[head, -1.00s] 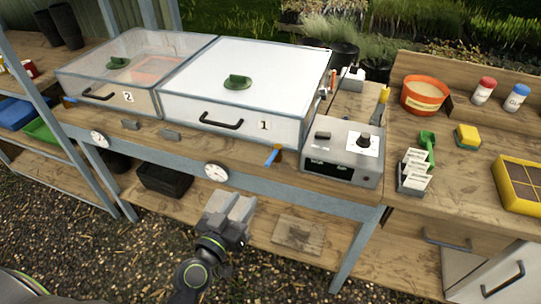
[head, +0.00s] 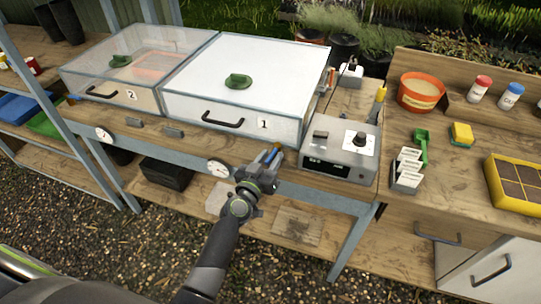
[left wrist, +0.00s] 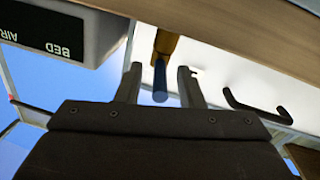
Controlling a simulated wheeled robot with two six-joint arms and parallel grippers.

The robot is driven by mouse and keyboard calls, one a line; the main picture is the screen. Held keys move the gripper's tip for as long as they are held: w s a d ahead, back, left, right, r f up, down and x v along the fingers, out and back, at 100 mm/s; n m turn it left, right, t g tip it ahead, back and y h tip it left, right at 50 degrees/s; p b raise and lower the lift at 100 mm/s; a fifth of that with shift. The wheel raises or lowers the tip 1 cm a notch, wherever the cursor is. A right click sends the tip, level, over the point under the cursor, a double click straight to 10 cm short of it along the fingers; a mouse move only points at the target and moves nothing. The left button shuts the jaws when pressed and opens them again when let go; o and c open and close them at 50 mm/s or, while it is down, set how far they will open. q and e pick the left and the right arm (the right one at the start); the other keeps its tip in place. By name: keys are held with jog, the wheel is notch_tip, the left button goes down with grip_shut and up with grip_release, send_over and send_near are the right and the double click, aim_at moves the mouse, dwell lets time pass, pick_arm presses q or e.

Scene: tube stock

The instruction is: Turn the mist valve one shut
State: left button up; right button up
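The mist valve one (head: 273,153) has a blue lever on a brass body, at the bench front below the right end of box 1 (head: 222,110). In the left wrist view its blue lever (left wrist: 160,84) hangs from the brass body between my fingers. My left gripper (head: 266,160) is at the valve. The left wrist view shows its two fingers (left wrist: 161,88) apart, one on each side of the lever, with gaps showing. The gripper hides part of the lever in the head view. My right gripper is not in view.
A second blue-lever valve (head: 72,98) sits below box 2 (head: 150,78). A grey control box (head: 342,146) stands close to the right of valve one. A round gauge (head: 218,168) is on the front rail. Black drawer handles (head: 223,121) stick out from the boxes.

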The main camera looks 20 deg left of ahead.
pick_arm(q)
jog(key=shift+w, duration=0.35)
grip_shut()
dwell(0.3)
